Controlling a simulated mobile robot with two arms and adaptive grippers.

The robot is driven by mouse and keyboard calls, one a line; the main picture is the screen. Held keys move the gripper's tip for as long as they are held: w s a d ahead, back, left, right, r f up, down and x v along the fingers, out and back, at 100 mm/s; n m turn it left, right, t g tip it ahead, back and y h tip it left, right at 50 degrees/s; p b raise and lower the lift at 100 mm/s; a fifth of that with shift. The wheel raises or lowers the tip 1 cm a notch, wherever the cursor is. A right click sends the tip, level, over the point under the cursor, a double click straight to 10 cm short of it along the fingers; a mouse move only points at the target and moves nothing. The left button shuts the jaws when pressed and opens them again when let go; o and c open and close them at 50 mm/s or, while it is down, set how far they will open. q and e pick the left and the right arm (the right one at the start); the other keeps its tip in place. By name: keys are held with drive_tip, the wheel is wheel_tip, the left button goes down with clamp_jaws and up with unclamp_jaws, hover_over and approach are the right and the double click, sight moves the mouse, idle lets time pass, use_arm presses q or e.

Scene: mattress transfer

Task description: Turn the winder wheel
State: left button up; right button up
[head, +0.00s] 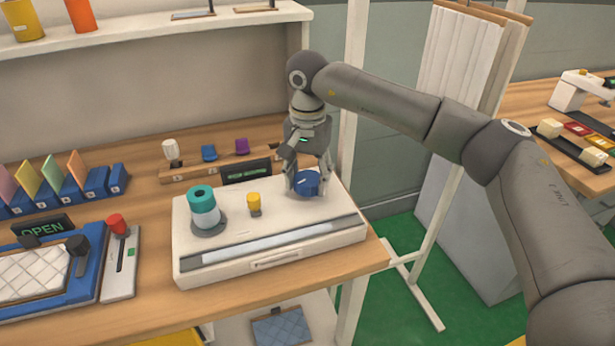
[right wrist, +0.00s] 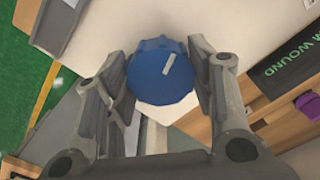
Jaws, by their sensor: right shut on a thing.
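The winder wheel (head: 307,184) is a blue knob at the back right of a white winder box (head: 345,222). It also shows in the right wrist view (right wrist: 162,75), with a pale line on its top. My right gripper (head: 307,186) comes down on it from above. In the right wrist view its two fingers (right wrist: 160,78) are shut on the wheel, one on each side. A teal and white spool (head: 203,208) stands at the left of the box, with a small yellow peg (head: 254,203) between. My left gripper is out of view.
A rack (head: 215,165) with a white bulb-shaped piece, a blue piece and a purple piece stands behind the box, beside a dark display (head: 246,171). A grey lever unit (head: 121,262) with a red knob and a blue frame with an "OPEN" sign lie left. A shelf hangs above.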

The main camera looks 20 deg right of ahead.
sight(309, 179)
drive_tip(key=n, duration=0.4)
drive_tip(key=shift+n, duration=0.3)
drive_tip(key=n, duration=0.4)
drive_tip(key=shift+n, duration=0.3)
drive_tip(key=o, duration=1)
drive_tip(key=shift+d+r, duration=0.1)
drive_tip(key=shift+r, duration=0.05)
wheel_tip(309, 179, up, 12)
drive_tip(key=shift+f, duration=0.1)
